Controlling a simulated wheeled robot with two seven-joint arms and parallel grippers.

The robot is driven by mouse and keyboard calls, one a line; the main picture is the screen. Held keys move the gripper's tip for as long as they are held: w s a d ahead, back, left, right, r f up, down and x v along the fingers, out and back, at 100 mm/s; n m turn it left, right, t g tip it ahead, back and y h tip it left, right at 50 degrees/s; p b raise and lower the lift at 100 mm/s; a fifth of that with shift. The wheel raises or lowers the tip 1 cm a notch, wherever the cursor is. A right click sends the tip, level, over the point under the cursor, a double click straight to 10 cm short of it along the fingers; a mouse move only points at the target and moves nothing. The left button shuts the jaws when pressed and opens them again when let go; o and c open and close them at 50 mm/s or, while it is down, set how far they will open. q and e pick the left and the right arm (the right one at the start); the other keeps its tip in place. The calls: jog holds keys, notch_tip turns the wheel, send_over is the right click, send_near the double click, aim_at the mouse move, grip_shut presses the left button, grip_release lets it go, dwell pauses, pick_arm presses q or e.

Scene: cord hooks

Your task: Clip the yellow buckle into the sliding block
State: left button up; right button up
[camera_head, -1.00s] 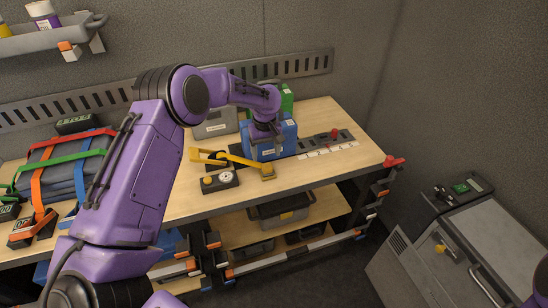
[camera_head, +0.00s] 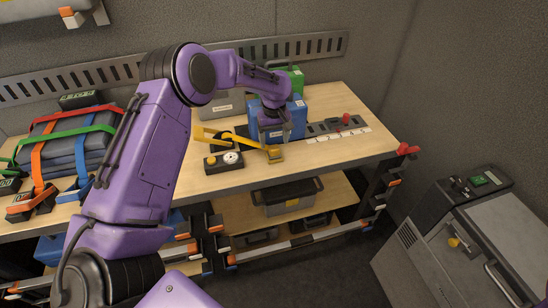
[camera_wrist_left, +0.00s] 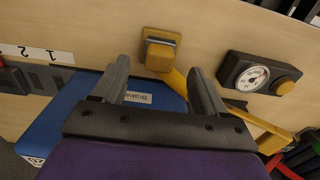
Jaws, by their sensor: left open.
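The yellow buckle (camera_head: 275,155) lies at the right end of a yellow strap (camera_head: 232,140) on the table, in front of the blue box. It also shows in the left wrist view (camera_wrist_left: 160,52), just beyond the fingertips. My left gripper (camera_head: 275,138) points down close behind the buckle, in front of the blue box. In the wrist view its fingers (camera_wrist_left: 160,75) are apart with nothing gripped between them. A dark numbered rail (camera_head: 330,126) with a red knob (camera_head: 346,118) lies to the right; I cannot tell which part is the sliding block. My right gripper is out of view.
A blue box (camera_head: 297,115) stands behind the gripper. A black dial unit (camera_head: 224,162) sits left of the buckle. Strapped dark fabric (camera_head: 65,150) lies at the left. The table front (camera_head: 330,153) right of the buckle is clear. A grey machine (camera_head: 470,230) stands at the right.

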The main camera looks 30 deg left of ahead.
aim_at(274, 147)
pick_arm(q)
jog(key=shift+f, duration=2.4)
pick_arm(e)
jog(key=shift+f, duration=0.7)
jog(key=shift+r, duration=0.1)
pick_arm(q)
jog(key=shift+p, duration=0.4)
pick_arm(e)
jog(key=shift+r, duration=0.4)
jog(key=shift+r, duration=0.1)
pick_arm(q)
jog(key=shift+r+p, duration=0.1)
jog(key=shift+p, duration=0.35)
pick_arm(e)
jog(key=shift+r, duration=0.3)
